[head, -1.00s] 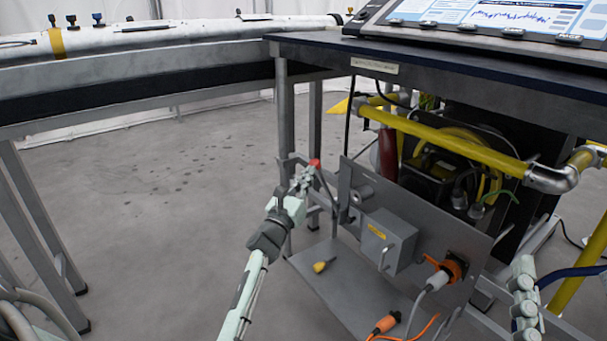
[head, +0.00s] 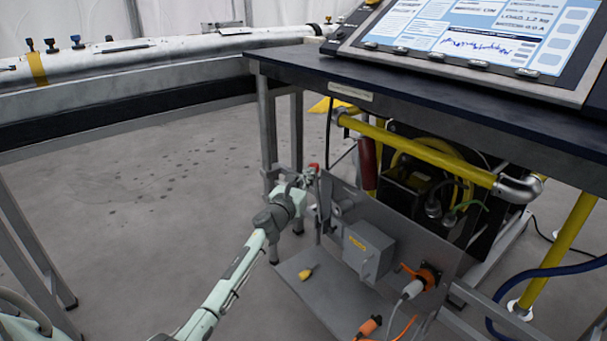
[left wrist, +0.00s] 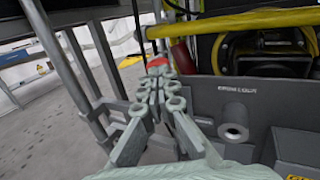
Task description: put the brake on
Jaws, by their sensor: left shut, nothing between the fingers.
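A red-tipped lever (head: 313,168) stands beside the left end of the grey upright panel (head: 400,230), under the table. It may be the brake, but I see no label naming it as such. My left gripper (head: 304,184) is at the lever, its fingers shut and empty. In the left wrist view the closed fingers (left wrist: 155,92) point at the red tip (left wrist: 157,62), which lies just beyond them and is partly hidden. I cannot tell whether they touch it. My right gripper is not in view.
A grey box (head: 368,250) and an orange socket with a plug (head: 428,277) are on the panel. A yellow object (head: 306,273) lies on the low shelf. A yellow pipe (head: 420,152) runs above. Table legs (head: 267,130) stand close on the left; open floor lies beyond.

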